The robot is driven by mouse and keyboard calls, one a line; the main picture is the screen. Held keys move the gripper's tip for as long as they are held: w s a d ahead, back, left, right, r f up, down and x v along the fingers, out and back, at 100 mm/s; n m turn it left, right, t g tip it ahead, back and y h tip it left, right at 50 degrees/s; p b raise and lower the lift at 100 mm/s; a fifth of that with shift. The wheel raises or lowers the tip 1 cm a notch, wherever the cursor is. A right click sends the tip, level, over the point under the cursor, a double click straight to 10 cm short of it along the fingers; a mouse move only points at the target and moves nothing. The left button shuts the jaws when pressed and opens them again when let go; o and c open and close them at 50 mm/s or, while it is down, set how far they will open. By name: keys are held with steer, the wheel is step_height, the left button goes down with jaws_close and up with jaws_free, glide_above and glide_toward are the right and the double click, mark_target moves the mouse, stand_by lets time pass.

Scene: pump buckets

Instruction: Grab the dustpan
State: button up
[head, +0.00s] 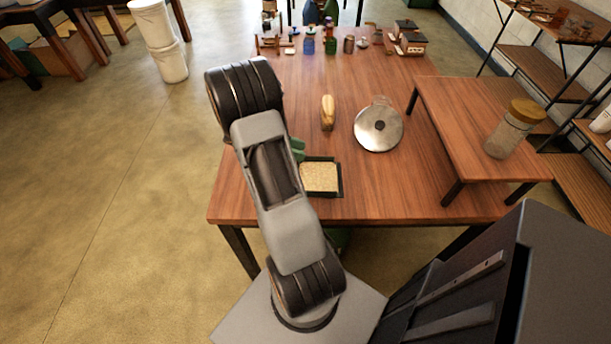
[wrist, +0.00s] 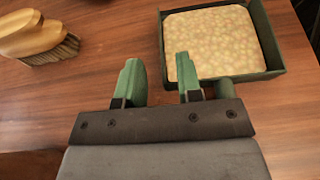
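The dustpan is a dark green tray (head: 341,178) with a pale, grainy yellowish load in it, lying on the wooden table near its front edge. In the wrist view the dustpan (wrist: 250,77) is at the upper right, and its short green handle (wrist: 223,88) points back toward me. My gripper (wrist: 158,82) has green fingers set apart with bare table between them. It is open and empty. The handle lies just right of the right finger, outside the gap. In the head view my arm hides most of the gripper; a green finger part shows left of the dustpan.
A wooden brush (wrist: 30,35) lies at the wrist view's upper left. A round metal lid (head: 379,130) lies beyond the dustpan. A raised wooden stand (head: 465,120) with a lidded jar (head: 512,135) is at the right. Several small items crowd the table's far end.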

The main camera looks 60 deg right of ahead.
mark_target(321, 177)
steer(key=x, duration=0.5)
jaws_close()
stand_by(0.4)
